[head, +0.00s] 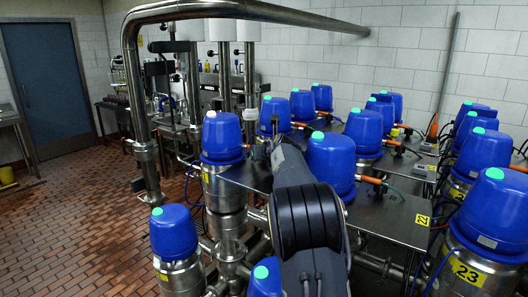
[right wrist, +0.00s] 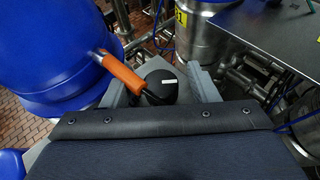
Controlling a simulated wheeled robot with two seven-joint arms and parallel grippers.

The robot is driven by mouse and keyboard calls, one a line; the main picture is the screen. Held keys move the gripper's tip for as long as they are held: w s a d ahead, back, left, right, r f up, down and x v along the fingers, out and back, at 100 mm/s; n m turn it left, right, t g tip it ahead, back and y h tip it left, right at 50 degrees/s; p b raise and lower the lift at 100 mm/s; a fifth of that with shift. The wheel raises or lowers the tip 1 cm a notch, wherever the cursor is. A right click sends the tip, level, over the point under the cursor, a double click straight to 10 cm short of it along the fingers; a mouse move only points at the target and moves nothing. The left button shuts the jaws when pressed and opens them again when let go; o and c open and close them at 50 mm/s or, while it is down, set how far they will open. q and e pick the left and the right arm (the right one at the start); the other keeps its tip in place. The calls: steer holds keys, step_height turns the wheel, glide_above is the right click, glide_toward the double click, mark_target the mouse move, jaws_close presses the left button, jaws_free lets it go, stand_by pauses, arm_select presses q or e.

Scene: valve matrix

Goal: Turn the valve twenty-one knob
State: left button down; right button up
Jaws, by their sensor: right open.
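A black round knob (right wrist: 161,86) with a white mark on top shows in the right wrist view. My right gripper (right wrist: 158,77) is open, with one grey finger on each side of the knob. I cannot tell whether the fingers touch it. A yellow tag (right wrist: 181,18), partly cut off and seeming to read 21, is on a steel valve body behind. In the head view my dark right arm reaches forward from the bottom middle, and my right gripper (head: 260,151) is small beside a blue valve head (head: 222,137). The knob is not clear there. My left gripper is not in view.
A large blue valve head (right wrist: 50,55) with an orange connector (right wrist: 122,73) sits close to the left finger. Several more blue-topped valves, including one tagged 23 (head: 467,272), stand at the right. A steel plate (head: 395,213) and a thick pipe (head: 131,75) bound the space.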

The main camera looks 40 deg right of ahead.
steer(key=shift+w+d+f, duration=0.1)
steer(key=c, duration=1)
